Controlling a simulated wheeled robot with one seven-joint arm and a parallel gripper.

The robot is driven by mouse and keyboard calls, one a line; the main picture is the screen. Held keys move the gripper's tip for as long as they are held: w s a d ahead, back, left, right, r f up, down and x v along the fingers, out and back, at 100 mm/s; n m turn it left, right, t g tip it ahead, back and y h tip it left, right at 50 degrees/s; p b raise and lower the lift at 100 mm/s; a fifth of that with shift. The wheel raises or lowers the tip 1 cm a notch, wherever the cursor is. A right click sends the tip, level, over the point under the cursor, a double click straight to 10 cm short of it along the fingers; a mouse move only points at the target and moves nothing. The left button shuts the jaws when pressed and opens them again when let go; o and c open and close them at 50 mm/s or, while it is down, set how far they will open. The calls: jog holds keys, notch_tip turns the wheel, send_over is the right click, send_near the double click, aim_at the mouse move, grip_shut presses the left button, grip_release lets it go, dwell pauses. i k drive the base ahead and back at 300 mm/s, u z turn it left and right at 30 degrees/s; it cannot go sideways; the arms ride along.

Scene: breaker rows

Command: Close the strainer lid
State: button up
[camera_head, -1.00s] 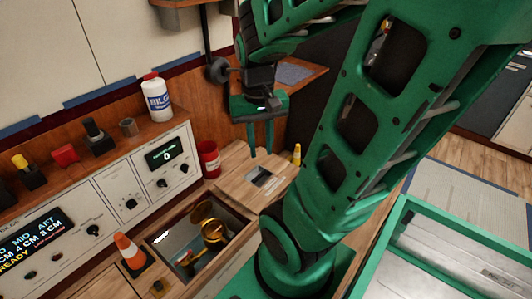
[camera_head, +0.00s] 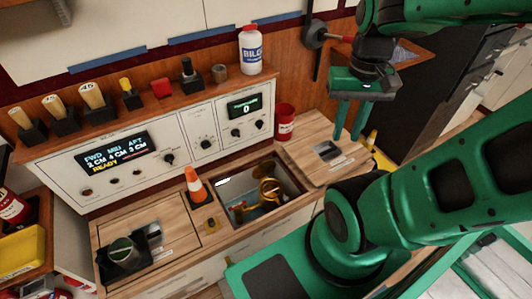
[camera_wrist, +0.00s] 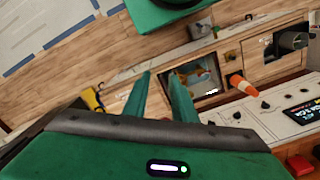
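The brass strainer (camera_head: 268,188) sits in an open rectangular well in the wooden counter. A round brass part, which looks like its raised lid, shows there, but the hinge is too small to make out. The strainer also shows small and blurred in the wrist view (camera_wrist: 203,76). My gripper (camera_head: 350,136) hangs above the counter, to the right of the well and apart from the strainer. Its two green fingers, also in the wrist view (camera_wrist: 160,88), are parted with nothing between them.
An orange cone (camera_head: 195,188) stands left of the well, and a red cup (camera_head: 285,122) behind it on the right. A white bottle (camera_head: 250,50) stands on the shelf above the control panel (camera_head: 205,120). A loose-looking wooden hatch panel (camera_head: 318,160) lies right of the well.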

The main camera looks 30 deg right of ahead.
aim_at(264, 168)
jog(key=u, duration=1.3)
jog(key=k, duration=1.2)
jog(key=z, duration=0.85)
jog(key=i, duration=1)
jog(key=u, duration=0.1)
